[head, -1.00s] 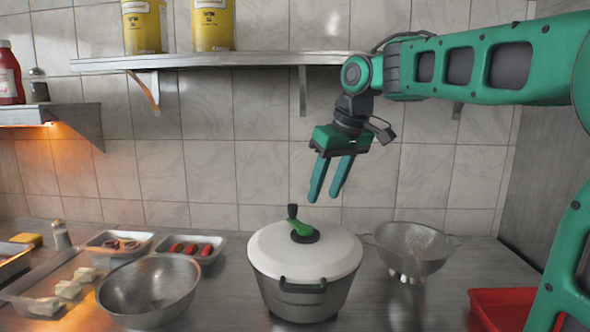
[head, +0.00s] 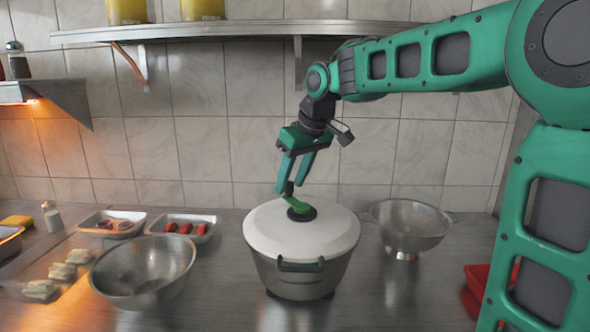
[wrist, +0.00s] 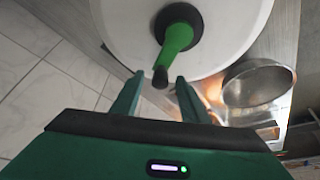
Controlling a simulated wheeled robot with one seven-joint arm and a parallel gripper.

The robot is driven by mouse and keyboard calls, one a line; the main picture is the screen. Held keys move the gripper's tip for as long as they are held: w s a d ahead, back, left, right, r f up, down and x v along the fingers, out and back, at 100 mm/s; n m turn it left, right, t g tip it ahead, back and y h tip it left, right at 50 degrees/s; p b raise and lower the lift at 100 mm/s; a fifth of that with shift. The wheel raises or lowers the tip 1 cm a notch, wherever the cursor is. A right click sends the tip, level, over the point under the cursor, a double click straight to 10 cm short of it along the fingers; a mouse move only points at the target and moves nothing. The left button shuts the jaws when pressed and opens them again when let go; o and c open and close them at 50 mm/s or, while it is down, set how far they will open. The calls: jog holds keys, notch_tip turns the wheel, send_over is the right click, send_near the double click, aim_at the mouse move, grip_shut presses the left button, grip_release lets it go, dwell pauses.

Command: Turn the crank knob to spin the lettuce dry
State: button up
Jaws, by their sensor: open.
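The salad spinner (head: 302,242) is a grey pot with a white lid, standing on the metal counter. A green crank arm (head: 298,206) sits on a dark hub at the lid's centre, with a dark upright knob (head: 289,188) at its outer end. In the wrist view the lid (wrist: 130,38), green crank (wrist: 176,42) and dark knob (wrist: 160,77) show. My gripper (head: 289,188) is open just above the crank. The knob lies between or just beyond its fingertips (wrist: 158,82); I cannot tell whether a finger touches it.
A steel bowl (head: 143,275) stands left of the spinner and a colander (head: 411,228) to its right. Food trays (head: 180,218) lie at the back left. A red bin (head: 476,276) is partly behind my arm. A shelf (head: 230,32) runs along the wall above.

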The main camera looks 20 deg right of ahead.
jog(key=shift+w+a+f, duration=0.1)
jog(key=shift+w+f, duration=0.05)
jog(key=shift+f, duration=0.3)
grip_shut()
